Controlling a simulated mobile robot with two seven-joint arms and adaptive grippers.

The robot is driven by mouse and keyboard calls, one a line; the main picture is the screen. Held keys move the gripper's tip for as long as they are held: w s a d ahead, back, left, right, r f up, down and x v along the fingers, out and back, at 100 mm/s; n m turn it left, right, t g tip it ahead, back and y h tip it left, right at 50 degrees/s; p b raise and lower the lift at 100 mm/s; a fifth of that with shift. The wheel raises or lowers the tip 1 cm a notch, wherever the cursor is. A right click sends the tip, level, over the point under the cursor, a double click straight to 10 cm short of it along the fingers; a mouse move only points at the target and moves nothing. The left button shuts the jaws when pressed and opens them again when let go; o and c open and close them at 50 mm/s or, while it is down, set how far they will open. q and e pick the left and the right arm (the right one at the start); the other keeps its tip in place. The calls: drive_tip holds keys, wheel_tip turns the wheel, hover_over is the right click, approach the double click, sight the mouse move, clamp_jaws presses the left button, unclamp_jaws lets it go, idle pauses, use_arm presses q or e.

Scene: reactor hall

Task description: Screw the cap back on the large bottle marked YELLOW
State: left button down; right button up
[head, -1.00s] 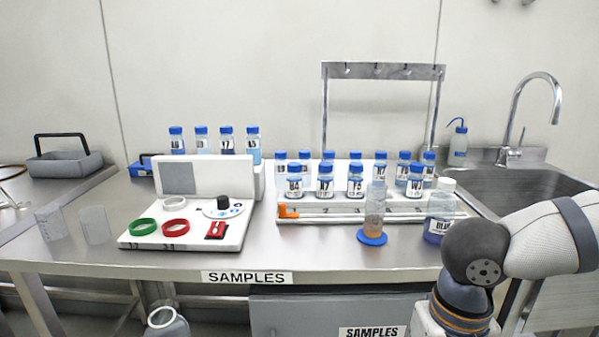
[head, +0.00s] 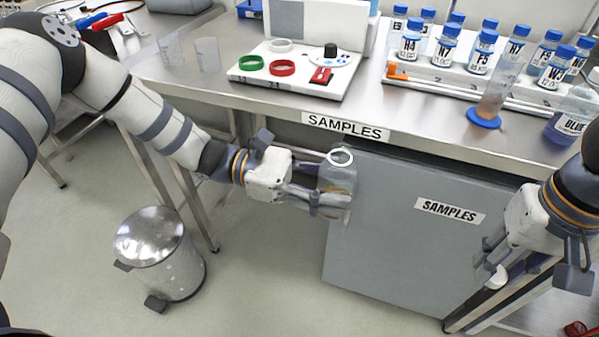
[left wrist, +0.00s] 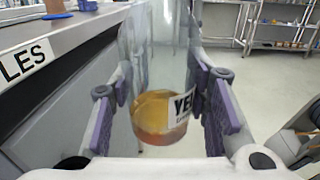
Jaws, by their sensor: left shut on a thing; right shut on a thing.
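The large bottle (head: 341,181) is clear, with a white ring at its open mouth, and is held upright in front of the bench. In the left wrist view the bottle (left wrist: 158,112) holds amber liquid, and its partly visible label begins "YE". My left gripper (head: 327,203) is shut on its body; purple finger pads (left wrist: 165,105) press on both sides. My right gripper (head: 490,268) is low at the right, shut on a small white piece that looks like the cap (head: 497,277), partly hidden by the fingers. The cap is well apart from the bottle.
The steel bench (head: 215,88) bears a white device (head: 290,85), two clear beakers, a rack (head: 450,80) of blue-capped bottles and a bottle marked BLUE (head: 571,124). A grey cabinet (head: 400,255) stands behind the bottle. A metal pedal bin (head: 160,255) stands at lower left.

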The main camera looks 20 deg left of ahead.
use_arm(q)
drive_tip(key=shift+w+d+f+m+g, duration=0.1)
drive_tip(key=shift+d+m+g, duration=0.35)
drive_tip(key=shift+d+g, duration=0.25)
drive_tip(key=shift+w+d+f+m+g, duration=0.1)
drive_tip(key=shift+d+m+g, duration=0.35)
drive_tip(key=shift+d+g, duration=0.25)
drive_tip(key=shift+a, duration=0.1)
use_arm(e)
drive_tip(key=w+a+r, duration=0.8)
drive_tip(key=r, duration=0.1)
drive_tip(key=s+a+r, duration=0.2)
drive_tip(key=a+r, duration=0.7)
drive_tip(key=a, duration=0.5)
drive_tip(key=shift+s+a+r+n, duration=0.25)
drive_tip(key=shift+s+n, duration=0.05)
drive_tip(key=shift+s, duration=0.1)
drive_tip(key=shift+f, duration=0.15)
